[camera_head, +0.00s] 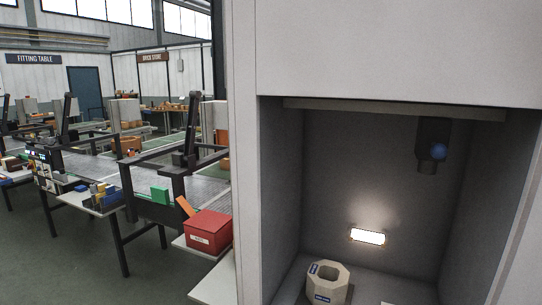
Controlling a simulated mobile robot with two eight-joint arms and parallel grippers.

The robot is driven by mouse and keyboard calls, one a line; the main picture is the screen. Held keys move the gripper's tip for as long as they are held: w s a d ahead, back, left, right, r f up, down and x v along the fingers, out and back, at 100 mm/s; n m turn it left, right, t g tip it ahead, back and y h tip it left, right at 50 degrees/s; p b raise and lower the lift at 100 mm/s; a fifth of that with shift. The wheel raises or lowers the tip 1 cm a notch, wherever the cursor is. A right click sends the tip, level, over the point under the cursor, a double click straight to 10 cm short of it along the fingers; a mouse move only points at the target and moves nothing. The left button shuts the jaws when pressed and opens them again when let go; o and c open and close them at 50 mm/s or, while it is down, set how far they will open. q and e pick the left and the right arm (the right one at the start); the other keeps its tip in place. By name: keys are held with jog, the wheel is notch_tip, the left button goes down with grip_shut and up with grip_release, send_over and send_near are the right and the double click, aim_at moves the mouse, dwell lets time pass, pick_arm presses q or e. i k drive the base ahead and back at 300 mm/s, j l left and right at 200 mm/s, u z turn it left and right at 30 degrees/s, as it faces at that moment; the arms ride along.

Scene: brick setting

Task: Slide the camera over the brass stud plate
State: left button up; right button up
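I cannot make out a brass stud plate in this view. A dark fitting with a blue round part (438,152) hangs on the back wall of the open grey recess, at upper right. I cannot tell whether it is the camera. A pale eight-sided block with a hole (327,283) stands on the recess floor, with small blue labels on it. Neither of my grippers shows in the view.
The white cabinet (400,45) frames the recess at the right. A lit lamp (367,236) is on its back wall. A red box (208,231) stands on a table to the left. Benches with conveyors (150,172) fill the hall. Bare floor (80,255) shows at lower left.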

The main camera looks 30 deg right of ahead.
aim_at(432, 134)
jog(key=z, duration=2)
